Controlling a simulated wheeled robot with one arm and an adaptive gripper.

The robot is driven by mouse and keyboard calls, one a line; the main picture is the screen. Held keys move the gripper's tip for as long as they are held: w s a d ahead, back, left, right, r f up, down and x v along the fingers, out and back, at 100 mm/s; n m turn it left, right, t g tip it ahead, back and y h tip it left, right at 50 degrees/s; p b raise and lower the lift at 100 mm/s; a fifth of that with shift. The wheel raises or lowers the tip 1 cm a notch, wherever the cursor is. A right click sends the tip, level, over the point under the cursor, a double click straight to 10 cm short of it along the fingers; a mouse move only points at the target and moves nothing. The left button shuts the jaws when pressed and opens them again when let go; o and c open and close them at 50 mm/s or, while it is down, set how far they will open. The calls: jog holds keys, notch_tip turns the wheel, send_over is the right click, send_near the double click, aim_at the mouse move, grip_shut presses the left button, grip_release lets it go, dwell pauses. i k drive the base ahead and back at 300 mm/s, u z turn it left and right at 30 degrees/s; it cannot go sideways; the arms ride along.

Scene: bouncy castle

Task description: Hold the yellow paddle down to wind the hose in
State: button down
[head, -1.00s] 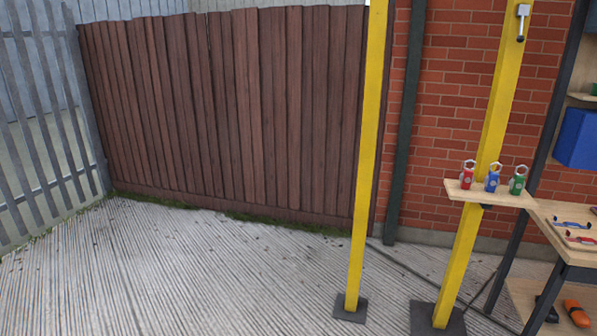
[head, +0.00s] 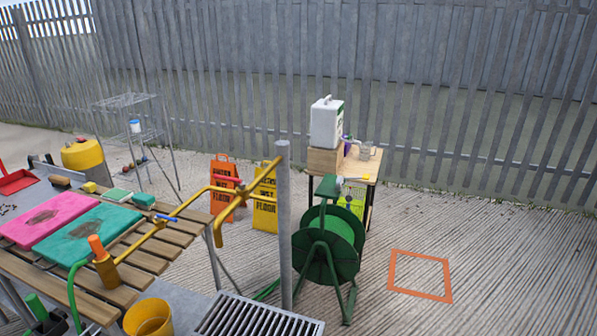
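A green hose reel (head: 345,232) on a splayed green stand is on the concrete right of centre in the head view, just right of a grey post. A small grey fitting sits at its top. A short piece of green hose (head: 266,291) shows low beside the post. Another green hose (head: 72,300) curves at the slatted bench's near edge, by an orange-topped nozzle (head: 97,245). My gripper is not in view.
A slatted bench (head: 150,262) with pink and teal mats is at left. A grey post (head: 284,215) carries yellow pipes. A yellow bucket (head: 148,318) and a drain grate (head: 258,318) are in front. Open concrete with an orange floor square (head: 420,253) lies right of the reel.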

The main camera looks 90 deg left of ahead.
aim_at(366, 177)
jog(key=u, duration=1.95)
jog(key=i, duration=3)
jog(key=u, duration=3.3)
